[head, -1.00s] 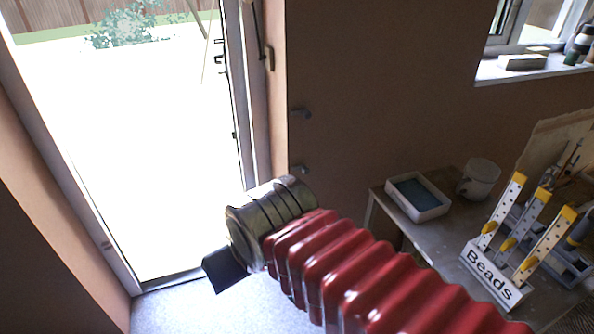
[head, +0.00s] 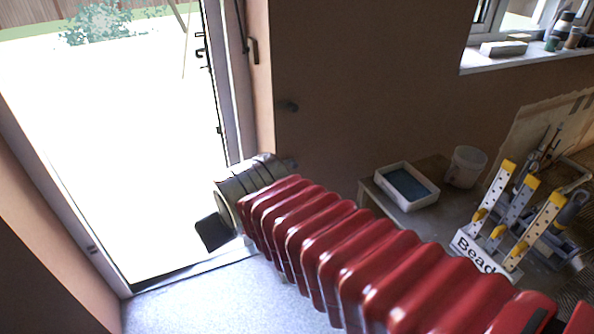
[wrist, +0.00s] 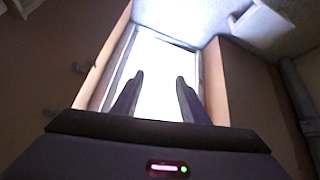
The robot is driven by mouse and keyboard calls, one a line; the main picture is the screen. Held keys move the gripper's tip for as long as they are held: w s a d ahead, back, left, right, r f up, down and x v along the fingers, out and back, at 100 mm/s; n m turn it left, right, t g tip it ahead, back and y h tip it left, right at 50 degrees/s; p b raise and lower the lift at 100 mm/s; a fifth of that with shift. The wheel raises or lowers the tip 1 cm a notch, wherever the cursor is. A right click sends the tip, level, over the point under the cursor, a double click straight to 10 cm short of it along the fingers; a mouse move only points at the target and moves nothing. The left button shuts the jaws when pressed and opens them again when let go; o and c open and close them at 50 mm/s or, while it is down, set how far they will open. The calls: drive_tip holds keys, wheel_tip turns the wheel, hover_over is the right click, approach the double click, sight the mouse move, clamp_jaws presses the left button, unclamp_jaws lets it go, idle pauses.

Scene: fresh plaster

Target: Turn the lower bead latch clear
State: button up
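Two small dark latches stick out of the brown wall right of the doorway. In the head view the upper latch (head: 288,105) is clear, and the lower latch (head: 290,163) shows only as a small bit at the edge of my arm. In the wrist view, which has the floor at its top, the lower latch (wrist: 80,67) is at the left and the upper latch (wrist: 50,112) is beyond it towards the lower left. My gripper (wrist: 160,76) has its two dark fingers apart with nothing between them, facing the doorway. Neither latch is between the fingers.
The open, bright doorway (head: 120,150) is left of the latches, with a dark handle (head: 253,50) beside its frame. On the right, a low table carries a white tray (head: 429,202), a white bucket (head: 467,166) and a "Beads" box (head: 478,254). The floor (head: 190,305) by the threshold is clear.

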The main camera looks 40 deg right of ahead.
drive_tip(key=w+d+f+t+h, duration=0.2)
drive_tip(key=w+d+f, duration=0.1)
drive_tip(key=w+d, duration=0.9)
drive_tip(key=t+h, duration=0.2)
drive_tip(key=t, duration=0.7)
approach(296, 166)
drive_tip(key=v, duration=0.6)
drive_tip(key=shift+w+a+r, duration=0.1)
drive_tip(key=shift+a+r, duration=0.05)
drive_tip(key=shift+r, duration=0.15)
drive_tip(key=shift+w, duration=0.15)
drive_tip(key=x, duration=1.3)
drive_tip(key=shift+w+d+f, duration=0.2)
drive_tip(key=shift+w+f, duration=0.1)
drive_tip(key=shift+c, duration=0.2)
